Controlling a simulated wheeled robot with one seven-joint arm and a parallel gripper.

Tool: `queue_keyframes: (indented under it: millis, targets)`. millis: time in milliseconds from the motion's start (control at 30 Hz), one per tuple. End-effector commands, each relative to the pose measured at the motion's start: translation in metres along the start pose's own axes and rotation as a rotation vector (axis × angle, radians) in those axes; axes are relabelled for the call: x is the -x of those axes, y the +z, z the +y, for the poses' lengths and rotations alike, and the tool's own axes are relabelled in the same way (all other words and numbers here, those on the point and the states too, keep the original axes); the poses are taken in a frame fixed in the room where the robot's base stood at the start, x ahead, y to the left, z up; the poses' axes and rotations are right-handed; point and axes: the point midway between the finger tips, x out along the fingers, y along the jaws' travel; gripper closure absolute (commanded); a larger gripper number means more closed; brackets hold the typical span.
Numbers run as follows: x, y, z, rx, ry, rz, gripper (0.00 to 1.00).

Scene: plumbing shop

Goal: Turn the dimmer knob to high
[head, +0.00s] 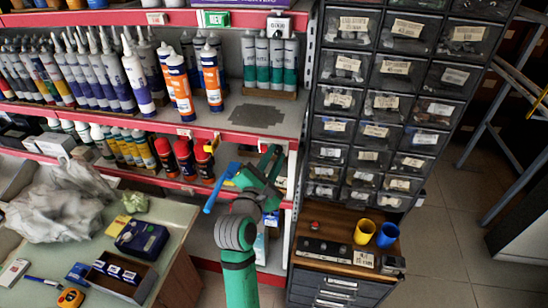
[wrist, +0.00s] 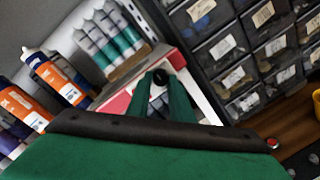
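My gripper (head: 273,158) has green fingers and is raised in front of the red-edged shelves, left of the drawer cabinet. In the wrist view its two fingertips (wrist: 160,78) come close together at a small dark round shape; I cannot tell if this is a pad or a thing behind. I cannot tell if the fingers are fully shut. I cannot make out the dimmer knob for certain. A black panel (head: 322,248) with small round controls lies on the wooden top, below and right of my gripper and apart from it. Its corner shows in the wrist view (wrist: 304,165).
A red button (head: 315,226), a yellow cup (head: 367,231) and a blue cup (head: 387,235) stand on the wooden top (head: 345,222). The drawer cabinet (head: 375,110) rises behind. Tubes (head: 210,78) fill the shelves.

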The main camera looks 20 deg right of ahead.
Motion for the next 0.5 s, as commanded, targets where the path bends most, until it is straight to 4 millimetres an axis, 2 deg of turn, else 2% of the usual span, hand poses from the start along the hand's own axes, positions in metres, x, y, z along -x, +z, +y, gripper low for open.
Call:
queue_keyframes:
  millis: [67, 500]
  targets:
    - [-0.0001, -0.0003, -0.0003, 0.0, -0.001, 0.001, 1.0]
    - [0.0003, -0.0006, 0.001, -0.078, -0.006, 0.008, 1.0]
